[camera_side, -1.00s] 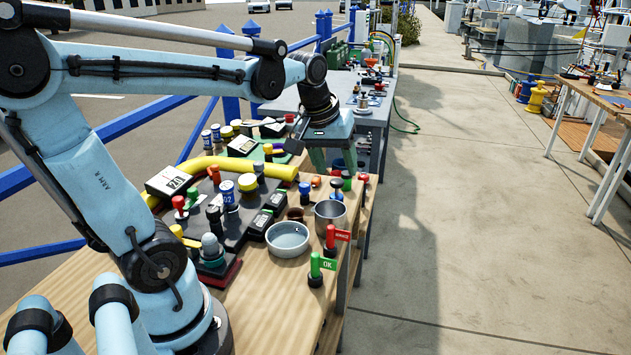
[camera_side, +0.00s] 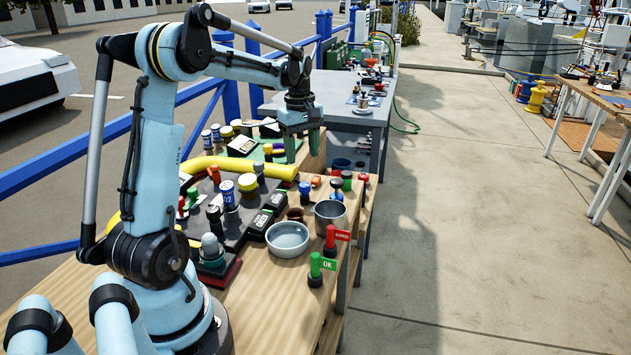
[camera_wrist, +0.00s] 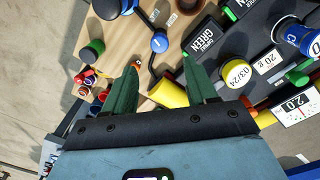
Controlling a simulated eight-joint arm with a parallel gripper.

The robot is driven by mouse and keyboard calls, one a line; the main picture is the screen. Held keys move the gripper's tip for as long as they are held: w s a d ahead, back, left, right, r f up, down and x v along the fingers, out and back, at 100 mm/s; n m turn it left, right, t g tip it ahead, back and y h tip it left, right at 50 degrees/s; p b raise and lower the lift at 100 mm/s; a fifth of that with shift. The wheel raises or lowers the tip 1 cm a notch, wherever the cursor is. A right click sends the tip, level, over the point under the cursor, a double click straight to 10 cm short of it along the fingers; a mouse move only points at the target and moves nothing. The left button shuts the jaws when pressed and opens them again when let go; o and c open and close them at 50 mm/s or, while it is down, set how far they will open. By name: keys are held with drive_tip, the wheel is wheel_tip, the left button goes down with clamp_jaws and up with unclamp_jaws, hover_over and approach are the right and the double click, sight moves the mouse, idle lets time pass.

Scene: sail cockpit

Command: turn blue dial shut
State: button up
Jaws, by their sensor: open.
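A blue-topped dial (camera_side: 305,188) stands on the wooden bench in front of the yellow tube. A blue round top on a dark stem (camera_wrist: 159,42) shows in the wrist view just beyond my fingertips, and looks like the same dial. A second, darker knob with a blue lower part (camera_side: 336,188) stands to its right, so which one is meant is not certain. My gripper (camera_side: 301,152) is above the far end of the bench, behind the blue dial and apart from it. In the wrist view its green fingers (camera_wrist: 162,66) are spread, with nothing held.
The yellow tube (camera_side: 220,164) crosses the bench near the gripper. A metal pot (camera_side: 330,213), a grey bowl (camera_side: 288,238), a green-topped knob (camera_wrist: 93,50) and red and green flag posts stand toward the right edge. Labelled cans and boxes crowd the left.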

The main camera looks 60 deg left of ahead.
sight(304, 184)
wheel_tip(304, 184, down, 9)
drive_tip(key=shift+w+r, duration=0.1)
drive_tip(key=shift+w, duration=0.05)
idle(0.4)
drive_tip(key=c, duration=1.1)
drive_tip(key=shift+o, duration=0.2)
